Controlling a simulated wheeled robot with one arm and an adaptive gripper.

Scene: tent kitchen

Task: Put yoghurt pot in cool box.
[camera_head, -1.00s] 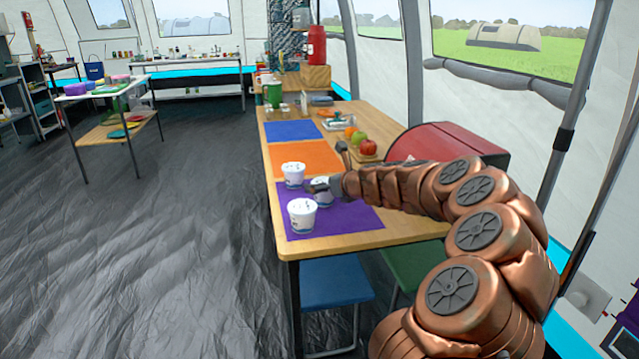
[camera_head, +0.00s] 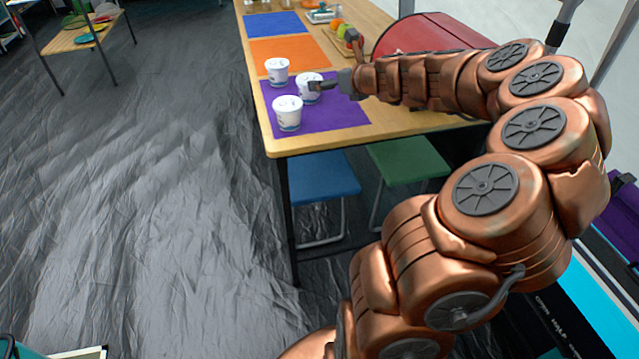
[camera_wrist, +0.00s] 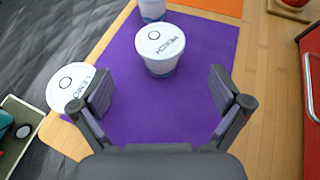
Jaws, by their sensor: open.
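Three white lidded pots stand upright at the purple mat (camera_head: 345,115). The near one (camera_head: 287,112) reads as "LEMON" in the wrist view (camera_wrist: 72,86). The middle one (camera_head: 305,90), labelled "PEACH", shows between and ahead of my fingers in the wrist view (camera_wrist: 163,45). The third pot (camera_head: 277,71) stands farther back, cut off at the wrist view's top edge (camera_wrist: 152,10). My gripper (camera_wrist: 160,90) is open and empty over the mat; its left finger is close beside the lemon pot in that picture. I cannot clearly identify the cool box.
A red domed container (camera_head: 430,35) stands on the table behind my arm. A fruit tray (camera_head: 343,42) and orange (camera_head: 290,52) and blue (camera_head: 272,24) mats lie farther back. Blue (camera_head: 322,178) and green (camera_head: 408,160) stools stand below.

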